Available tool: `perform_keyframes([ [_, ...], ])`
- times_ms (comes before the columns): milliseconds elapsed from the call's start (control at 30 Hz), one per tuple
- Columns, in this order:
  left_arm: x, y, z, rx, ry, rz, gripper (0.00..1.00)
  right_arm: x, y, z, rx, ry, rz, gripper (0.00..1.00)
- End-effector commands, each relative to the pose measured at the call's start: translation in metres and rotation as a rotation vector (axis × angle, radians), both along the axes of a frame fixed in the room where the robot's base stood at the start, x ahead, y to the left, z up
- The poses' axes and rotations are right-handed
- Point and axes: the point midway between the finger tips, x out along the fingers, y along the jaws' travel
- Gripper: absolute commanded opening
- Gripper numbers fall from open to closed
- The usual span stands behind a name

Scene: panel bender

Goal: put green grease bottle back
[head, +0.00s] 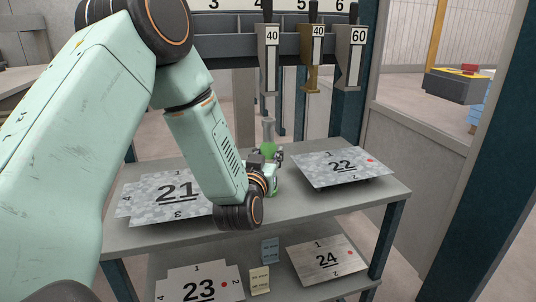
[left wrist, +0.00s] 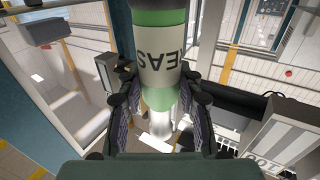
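The green grease bottle (head: 268,148) stands upright at the middle of the grey upper shelf, between plates 21 and 22. It has a grey, tapered nozzle on top. My left gripper (head: 266,163) is at the bottle's side and hides part of its body. In the left wrist view the bottle (left wrist: 160,66), with a pale label reading "GREAS", appears upside down between the two fingers. The fingers (left wrist: 160,100) close in on both sides of it, and their tips seem to touch it. Whether the bottle's base rests on the shelf is hard to tell. My right gripper is not in view.
Plate 21 (head: 160,197) and plate 22 (head: 341,167) lie on the upper shelf (head: 330,205). Plates 23 (head: 199,287) and 24 (head: 326,259) and small cards (head: 270,250) lie below. Bending tools (head: 312,44) hang from a rack behind. A dark blue post (head: 480,180) stands right.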

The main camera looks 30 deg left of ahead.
Motion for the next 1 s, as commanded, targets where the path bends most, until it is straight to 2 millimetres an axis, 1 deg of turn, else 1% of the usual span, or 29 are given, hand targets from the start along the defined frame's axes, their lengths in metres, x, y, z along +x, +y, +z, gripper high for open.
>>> perform_keyframes([
  [33,0.0,0.0,0.0,0.0,0.0,0.0,0.39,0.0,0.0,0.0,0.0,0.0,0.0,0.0],
  [200,0.0,0.0,0.0,0.0,0.0,0.0,0.54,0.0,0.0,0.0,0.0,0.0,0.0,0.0],
  [267,0.0,0.0,0.0,0.0,0.0,0.0,0.58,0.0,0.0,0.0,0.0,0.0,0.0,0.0],
  [533,0.0,0.0,0.001,0.0,0.0,0.0,0.58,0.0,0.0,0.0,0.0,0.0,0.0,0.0],
  [633,0.0,0.0,0.006,0.0,0.0,0.0,0.58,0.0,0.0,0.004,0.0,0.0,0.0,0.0],
  [767,-0.017,-0.006,0.003,-0.001,0.005,-0.001,0.58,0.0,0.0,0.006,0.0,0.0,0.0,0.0],
  [1000,-0.064,-0.024,0.003,0.001,0.006,-0.002,0.58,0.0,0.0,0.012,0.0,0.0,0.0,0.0],
])
